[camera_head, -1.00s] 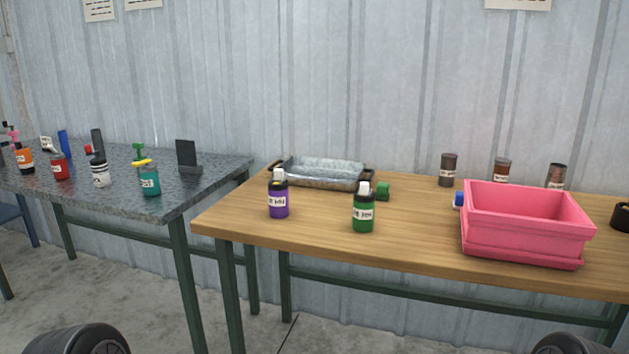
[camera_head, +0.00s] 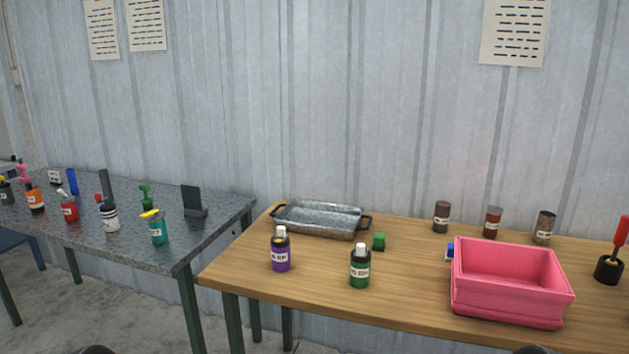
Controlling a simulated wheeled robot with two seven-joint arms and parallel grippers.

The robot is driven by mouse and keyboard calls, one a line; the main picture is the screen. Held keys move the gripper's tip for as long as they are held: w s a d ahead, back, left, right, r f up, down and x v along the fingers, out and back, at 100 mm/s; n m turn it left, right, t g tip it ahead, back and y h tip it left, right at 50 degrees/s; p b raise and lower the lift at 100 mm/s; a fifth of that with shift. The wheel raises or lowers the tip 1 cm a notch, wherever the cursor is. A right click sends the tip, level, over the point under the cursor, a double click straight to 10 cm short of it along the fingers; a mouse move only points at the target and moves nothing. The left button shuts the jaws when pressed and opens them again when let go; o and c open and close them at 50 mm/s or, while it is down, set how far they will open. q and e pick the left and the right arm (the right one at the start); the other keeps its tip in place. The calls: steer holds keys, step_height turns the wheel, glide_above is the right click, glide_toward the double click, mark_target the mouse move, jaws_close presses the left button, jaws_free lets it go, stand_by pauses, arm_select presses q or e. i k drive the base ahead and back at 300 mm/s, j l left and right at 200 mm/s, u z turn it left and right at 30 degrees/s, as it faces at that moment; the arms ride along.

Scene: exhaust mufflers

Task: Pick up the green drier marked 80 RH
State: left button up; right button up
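A green bottle (camera_head: 360,269) with a white cap stands upright near the front edge of the wooden table (camera_head: 237,273). It has a white label with dark writing too small to read for sure. A purple bottle (camera_head: 281,253) with a white cap and a similar label stands to its left. A teal bottle (camera_head: 158,231) with a yellow top stands on the grey table. Neither of my grippers shows; only dark parts, probably of my arms, show at the bottom edge.
A metal tray (camera_head: 318,232) and a small green block (camera_head: 379,241) lie behind the bottles. A pink bin (camera_head: 511,307) stands to the right, with several brown cans, such as this one (camera_head: 441,217), behind it. The grey table (camera_head: 150,262) holds several bottles. Wood between green bottle and bin is clear.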

mark_target(360, 266)
steer(key=i+j+z, duration=0.15)
steer(key=j, duration=0.15)
steer(key=i+j+z, duration=0.15)
steer(key=j, duration=0.15)
steer(key=i+j+z, duration=0.15)
steer(key=j, duration=0.2)
steer(key=j+z, duration=0.15)
steer(key=j, duration=0.2)
steer(key=i+j+z, duration=0.1)
steer(key=j, duration=0.25)
steer(key=i, duration=0.05)
